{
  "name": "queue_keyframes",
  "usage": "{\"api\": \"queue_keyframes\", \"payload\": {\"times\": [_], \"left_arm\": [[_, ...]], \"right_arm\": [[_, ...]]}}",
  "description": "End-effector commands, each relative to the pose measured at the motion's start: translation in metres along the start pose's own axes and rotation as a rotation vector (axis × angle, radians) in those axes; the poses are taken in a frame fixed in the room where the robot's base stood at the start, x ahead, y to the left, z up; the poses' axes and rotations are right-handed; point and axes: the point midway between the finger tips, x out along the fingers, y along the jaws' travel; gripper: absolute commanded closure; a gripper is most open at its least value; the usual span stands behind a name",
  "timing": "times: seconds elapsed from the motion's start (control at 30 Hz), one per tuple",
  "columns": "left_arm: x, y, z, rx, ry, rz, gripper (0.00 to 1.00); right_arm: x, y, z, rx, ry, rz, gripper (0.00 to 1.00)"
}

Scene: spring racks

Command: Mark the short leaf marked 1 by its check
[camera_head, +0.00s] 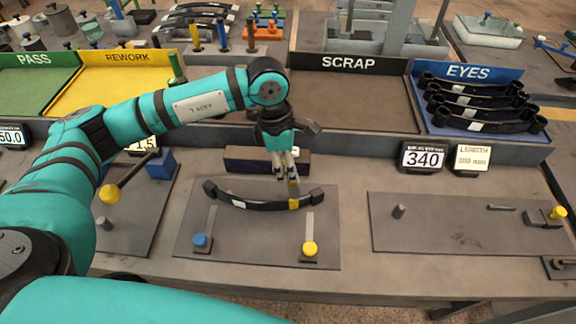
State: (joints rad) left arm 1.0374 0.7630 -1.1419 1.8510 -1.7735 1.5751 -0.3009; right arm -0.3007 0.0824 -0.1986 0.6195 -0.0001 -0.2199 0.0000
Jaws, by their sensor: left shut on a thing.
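A short dark curved leaf (262,203) lies on a grey plate (190,228) in the middle of the bench, with rolled eyes at both ends. It has a small pale label left of its middle; its number is too small to read. A yellow mark (294,204) shows on its right half. My left gripper (286,174) is above that half, pointing down, shut on a slim yellow marker (292,187). The marker's lower end is at the yellow mark; I cannot tell whether it touches. My right gripper is out of view.
A blue knob (200,240) and a yellow knob (310,248) stand at the plate's front. A dark block (266,158) lies behind the leaf. A display reading 340 (424,158) stands to the right. PASS, REWORK, SCRAP (350,95) and EYES trays line the back; EYES holds several leaves.

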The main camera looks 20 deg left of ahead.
Motion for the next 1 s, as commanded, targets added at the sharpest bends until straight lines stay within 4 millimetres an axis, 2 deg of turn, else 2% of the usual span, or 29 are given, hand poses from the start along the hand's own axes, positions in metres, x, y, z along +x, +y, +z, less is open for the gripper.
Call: {"api": "queue_keyframes", "payload": {"times": [1.0], "left_arm": [[0.0018,-0.0002,-0.0006,0.000,0.001,-0.001,1.00]], "right_arm": [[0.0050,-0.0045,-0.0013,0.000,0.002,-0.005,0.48]]}}
